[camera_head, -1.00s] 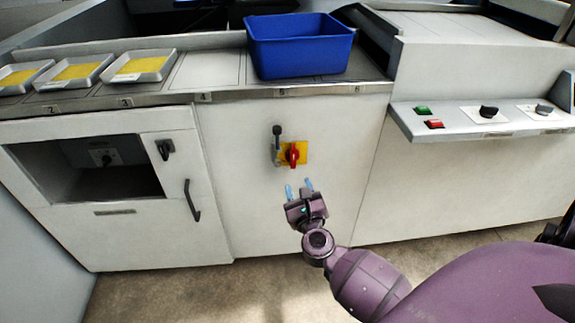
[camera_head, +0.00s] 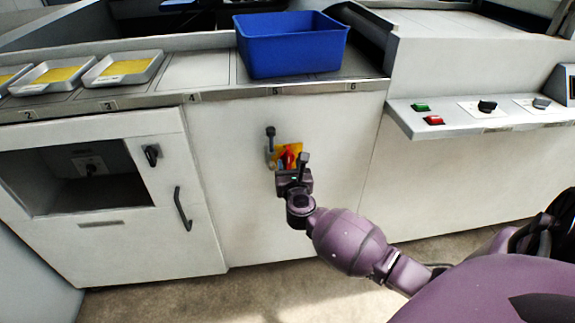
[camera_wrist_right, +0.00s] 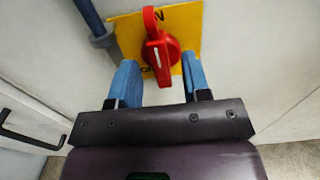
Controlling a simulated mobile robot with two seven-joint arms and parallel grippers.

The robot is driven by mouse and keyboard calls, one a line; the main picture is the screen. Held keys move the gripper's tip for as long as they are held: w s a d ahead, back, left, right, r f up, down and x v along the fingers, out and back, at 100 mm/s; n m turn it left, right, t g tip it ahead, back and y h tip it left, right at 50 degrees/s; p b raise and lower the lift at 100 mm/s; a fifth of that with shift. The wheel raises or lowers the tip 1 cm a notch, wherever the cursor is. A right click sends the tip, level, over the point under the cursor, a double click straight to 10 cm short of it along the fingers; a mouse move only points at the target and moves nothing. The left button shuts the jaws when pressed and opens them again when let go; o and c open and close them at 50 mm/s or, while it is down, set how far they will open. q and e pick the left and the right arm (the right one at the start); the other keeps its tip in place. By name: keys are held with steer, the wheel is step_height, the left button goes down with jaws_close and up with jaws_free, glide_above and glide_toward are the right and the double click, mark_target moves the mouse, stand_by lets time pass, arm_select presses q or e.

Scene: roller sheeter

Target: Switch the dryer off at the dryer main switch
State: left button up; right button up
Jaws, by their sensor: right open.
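The main switch is a red rotary handle (camera_head: 288,155) on a yellow plate (camera_head: 296,149) on the white cabinet front. In the right wrist view, the red handle (camera_wrist_right: 159,48) stands roughly upright on the yellow plate (camera_wrist_right: 191,27); part of a letter N shows near the top. My right gripper (camera_head: 291,166) is at the plate in the head view and hides part of the handle. In the right wrist view, the blue fingers of my right gripper (camera_wrist_right: 160,76) are open, one on each side of the handle's lower end, with gaps visible. My left gripper is not in view.
A lever with a dark knob (camera_head: 270,132) is just left of the yellow plate. A blue bin (camera_head: 292,52) stands on the counter above. A control shelf (camera_head: 460,123) juts out at right. A black cabinet handle (camera_head: 182,208) is at left.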

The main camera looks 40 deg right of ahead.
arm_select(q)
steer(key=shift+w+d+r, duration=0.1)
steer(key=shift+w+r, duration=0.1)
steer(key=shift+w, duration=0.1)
arm_select(e)
steer(key=shift+w+d, duration=0.3)
steer(key=shift+w, duration=0.2)
jaws_close()
